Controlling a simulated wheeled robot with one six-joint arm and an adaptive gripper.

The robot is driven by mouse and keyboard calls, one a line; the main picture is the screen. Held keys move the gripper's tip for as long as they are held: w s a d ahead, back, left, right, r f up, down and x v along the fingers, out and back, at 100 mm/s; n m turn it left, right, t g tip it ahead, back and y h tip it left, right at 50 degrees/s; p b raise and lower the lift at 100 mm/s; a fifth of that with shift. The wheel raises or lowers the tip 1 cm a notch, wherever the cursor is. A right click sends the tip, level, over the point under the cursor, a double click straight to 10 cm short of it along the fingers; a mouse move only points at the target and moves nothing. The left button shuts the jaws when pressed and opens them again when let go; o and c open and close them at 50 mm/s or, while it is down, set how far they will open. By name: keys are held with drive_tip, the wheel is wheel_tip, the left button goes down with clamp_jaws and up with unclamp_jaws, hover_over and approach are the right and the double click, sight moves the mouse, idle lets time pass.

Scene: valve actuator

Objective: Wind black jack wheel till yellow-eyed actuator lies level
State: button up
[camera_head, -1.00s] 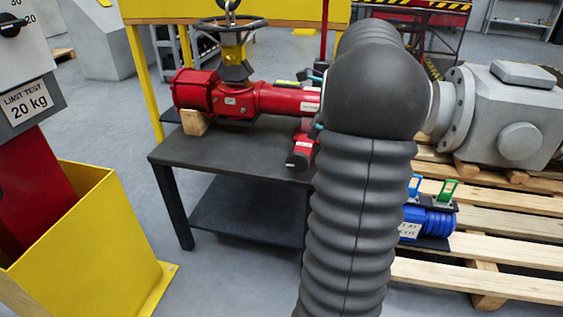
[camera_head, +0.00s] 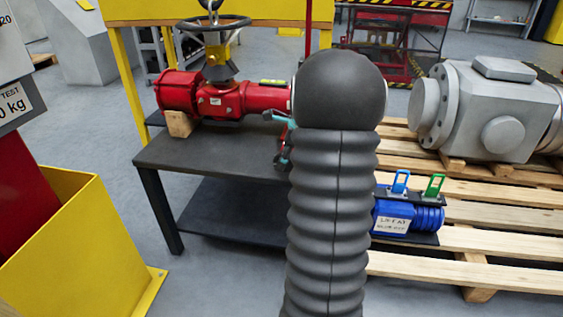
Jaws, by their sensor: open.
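A red actuator (camera_head: 178,92) lies on a dark table, its left end on a wooden block (camera_head: 179,124). A yellow-green strip (camera_head: 272,82) sits on its right part. Above it a black handwheel (camera_head: 238,25) sits on a yellow bracket (camera_head: 221,50). I cannot tell whether this is the jack wheel. My gripper (camera_head: 282,140) shows only as teal finger parts at the table's right side, apart from each other and open. My dark arm hides the actuator's right end and most of the gripper. I cannot tell whether the fingers touch anything.
The dark table (camera_head: 200,152) has bare top at front left. A yellow frame (camera_head: 130,80) stands behind it. On the right, pallets (camera_head: 480,238) hold a grey valve body (camera_head: 500,115) and a blue actuator (camera_head: 394,216). A yellow bin (camera_head: 80,250) stands at lower left.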

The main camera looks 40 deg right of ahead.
drive_tip(key=shift+w+a+f, duration=0.1)
drive_tip(key=shift+w+f, duration=0.05)
drive_tip(key=shift+f, duration=0.15)
drive_tip(key=shift+c, duration=0.3)
drive_tip(key=shift+a, duration=0.1)
clamp_jaws()
drive_tip(key=t+y, duration=0.2)
drive_tip(key=t, duration=0.1)
drive_tip(key=shift+y+b, duration=0.3)
drive_tip(key=shift+b, duration=0.1)
drive_tip(key=shift+s+d+r+t+y+b, duration=0.1)
drive_tip(key=shift+d+r+t+y+b, duration=0.1)
drive_tip(key=shift+t+y, duration=0.5)
drive_tip(key=shift+s+d+r+t+y+b, duration=0.1)
drive_tip(key=shift+t+y+b, duration=0.05)
drive_tip(key=shift+t+y, duration=0.55)
